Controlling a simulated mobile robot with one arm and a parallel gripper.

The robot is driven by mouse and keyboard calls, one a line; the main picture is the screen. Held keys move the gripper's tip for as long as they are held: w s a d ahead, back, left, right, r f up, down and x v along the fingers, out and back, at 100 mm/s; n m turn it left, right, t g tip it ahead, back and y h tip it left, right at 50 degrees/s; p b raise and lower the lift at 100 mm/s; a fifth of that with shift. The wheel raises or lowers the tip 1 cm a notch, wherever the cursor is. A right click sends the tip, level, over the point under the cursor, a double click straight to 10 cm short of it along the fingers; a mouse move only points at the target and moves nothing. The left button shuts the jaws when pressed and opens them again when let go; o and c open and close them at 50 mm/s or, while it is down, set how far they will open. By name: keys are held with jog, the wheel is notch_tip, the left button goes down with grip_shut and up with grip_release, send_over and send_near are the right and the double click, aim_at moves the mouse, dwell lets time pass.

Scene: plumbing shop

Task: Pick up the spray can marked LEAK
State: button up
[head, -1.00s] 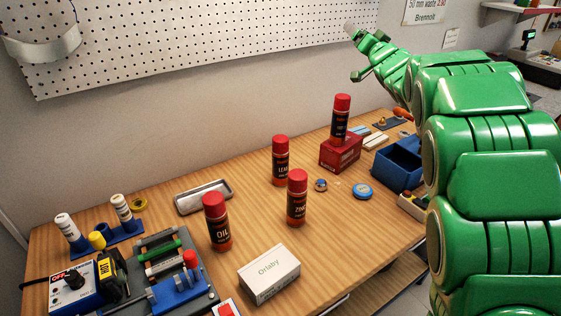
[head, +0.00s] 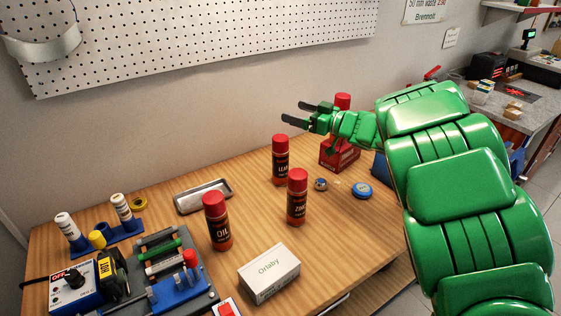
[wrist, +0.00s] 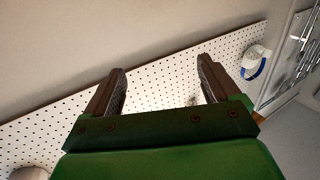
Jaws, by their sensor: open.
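The spray can marked LEAK (head: 281,165) stands upright on the wooden bench in the head view, with a red cap and a dark label. My gripper (head: 303,112) is open and empty, above and slightly right of the can's cap, apart from it in the picture. In the wrist view my gripper (wrist: 162,90) shows two spread dark fingers with nothing between them. The wrist view faces the wall and pegboard, and the can is not in it.
Cans marked OIL (head: 217,228) and ZINC (head: 297,203) stand nearer. Another can (head: 343,101), partly hidden by my arm, stands on a red box (head: 338,157). A metal tray (head: 203,197) lies left, a white Orlaby box (head: 269,277) in front. The pegboard (head: 200,38) is behind.

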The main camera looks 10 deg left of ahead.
send_near(276, 149)
jog(key=w+a+f, duration=0.3)
jog(key=w, duration=0.2)
jog(key=shift+s+x, duration=0.2)
jog(key=shift+x, duration=1.7)
jog(key=shift+s+x, duration=0.25)
jog(key=shift+x, duration=1.6)
jog(key=shift+a+r, duration=0.1)
jog(key=shift+r, duration=0.05)
jog(key=shift+c, duration=0.4)
jog(key=c, duration=1.2)
jog(key=shift+o, duration=0.2)
jog(key=shift+r, duration=0.1)
